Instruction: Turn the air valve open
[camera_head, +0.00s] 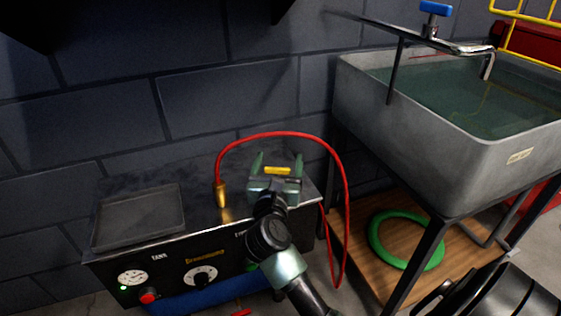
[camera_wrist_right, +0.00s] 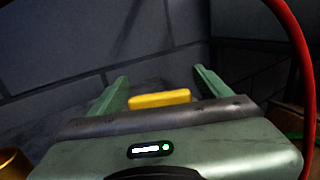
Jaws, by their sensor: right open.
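My right gripper (camera_head: 277,160) is open above the right part of the compressor-like bench unit (camera_head: 140,258), its fingers pointing toward the wall. A yellow bar (camera_head: 278,170) shows between its fingers. In the right wrist view the yellow bar (camera_wrist_right: 160,98) lies just beyond the palm, between the two open green fingers (camera_wrist_right: 160,78). I cannot tell whether it is the air valve's handle, or whether it touches the gripper. A brass fitting (camera_head: 221,194) with a red hose (camera_head: 290,134) stands left of the gripper. My left gripper is not in view.
The grey sink (camera_head: 430,140) with water and a blue-handled tap (camera_head: 435,8) stands on the right. A green ring (camera_head: 378,243) lies on the wooden shelf below. The red hose (camera_wrist_right: 299,60) arches close beside the right gripper. A dark tray (camera_head: 140,215) is on the unit's left.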

